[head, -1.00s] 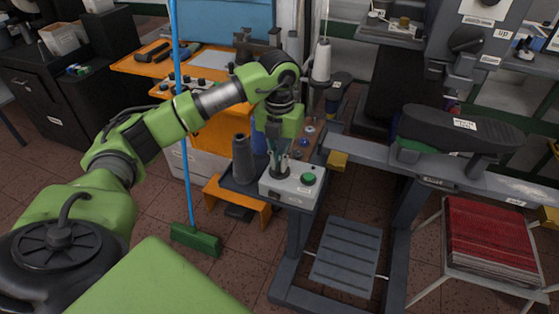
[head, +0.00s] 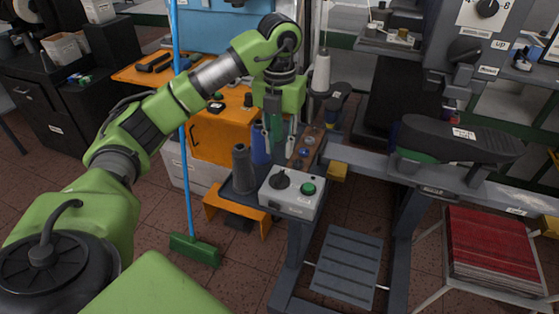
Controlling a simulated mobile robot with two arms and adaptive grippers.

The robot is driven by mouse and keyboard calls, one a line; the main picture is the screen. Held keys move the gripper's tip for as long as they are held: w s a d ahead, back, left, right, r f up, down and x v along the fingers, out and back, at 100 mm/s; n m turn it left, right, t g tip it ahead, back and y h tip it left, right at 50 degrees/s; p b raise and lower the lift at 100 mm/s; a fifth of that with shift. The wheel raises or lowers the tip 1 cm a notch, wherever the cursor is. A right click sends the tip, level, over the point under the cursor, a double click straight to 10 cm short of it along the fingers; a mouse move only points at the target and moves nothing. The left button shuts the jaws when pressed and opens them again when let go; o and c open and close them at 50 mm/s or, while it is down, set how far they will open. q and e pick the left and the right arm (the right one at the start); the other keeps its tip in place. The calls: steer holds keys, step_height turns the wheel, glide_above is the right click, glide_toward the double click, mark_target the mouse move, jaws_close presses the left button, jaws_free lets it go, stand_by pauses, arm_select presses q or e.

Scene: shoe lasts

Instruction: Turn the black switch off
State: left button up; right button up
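The black switch (head: 280,180) is a round knob on top of a light grey control box (head: 290,205), left of a green button (head: 308,188). Its pointer direction is too small to tell. My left gripper (head: 279,146) points down above and slightly behind the box, clear of the knob. Its fingers look apart, with nothing held between them. The knob is in full view. My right gripper is not in view.
Dark grey, blue and green thread cones (head: 242,168) stand just left of and behind the box. A grey metal beam with a yellow block (head: 338,171) runs to the right. A blue-handled broom (head: 195,248) stands at the left.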

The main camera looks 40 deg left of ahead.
arm_select(q)
steer(key=shift+r, duration=1.4)
